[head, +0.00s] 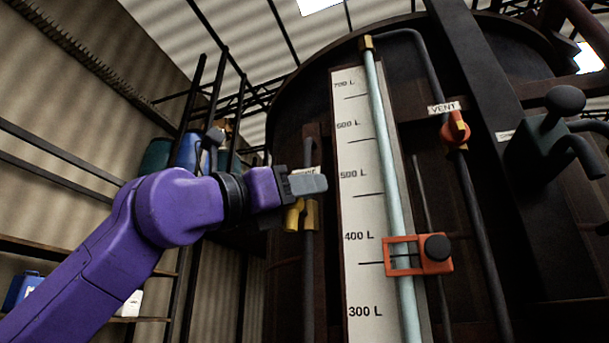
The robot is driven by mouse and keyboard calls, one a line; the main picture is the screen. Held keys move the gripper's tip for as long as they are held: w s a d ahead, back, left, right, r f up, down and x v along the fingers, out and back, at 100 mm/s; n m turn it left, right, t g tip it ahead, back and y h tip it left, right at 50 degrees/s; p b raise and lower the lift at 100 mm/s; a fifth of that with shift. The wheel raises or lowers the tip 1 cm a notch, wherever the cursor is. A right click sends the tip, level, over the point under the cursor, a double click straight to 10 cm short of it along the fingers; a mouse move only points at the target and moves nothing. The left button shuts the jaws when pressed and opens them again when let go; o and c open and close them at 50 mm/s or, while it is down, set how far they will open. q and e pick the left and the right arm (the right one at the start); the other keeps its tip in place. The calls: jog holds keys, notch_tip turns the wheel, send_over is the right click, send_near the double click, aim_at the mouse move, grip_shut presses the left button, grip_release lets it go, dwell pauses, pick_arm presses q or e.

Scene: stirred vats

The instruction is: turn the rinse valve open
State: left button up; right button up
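The rinse valve seems to be the one on the thin pipe left of the level scale. Its yellow handle (293,216) hangs downward beside a brass body (312,214). A white label above it is mostly hidden by my gripper, so its word cannot be read in full. My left gripper (308,184) is in front of and just above the yellow handle, pointing right. Its grey fingers show edge-on as one block, so the gap between them is hidden. Whether it touches the handle cannot be told. My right gripper is out of view.
The dark vat bears a level scale (359,190) with a glass tube (386,150) and an orange slider (404,256). An orange vent valve (455,130) and a dark green fitting with a round knob (545,145) are to the right. Shelves with drums (190,152) stand behind my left arm.

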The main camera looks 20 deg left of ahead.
pick_arm(q)
jog(key=shift+s+d+r, duration=0.1)
grip_shut()
jog(key=shift+n+t+b, duration=0.5)
jog(key=shift+n+b, duration=0.1)
grip_release()
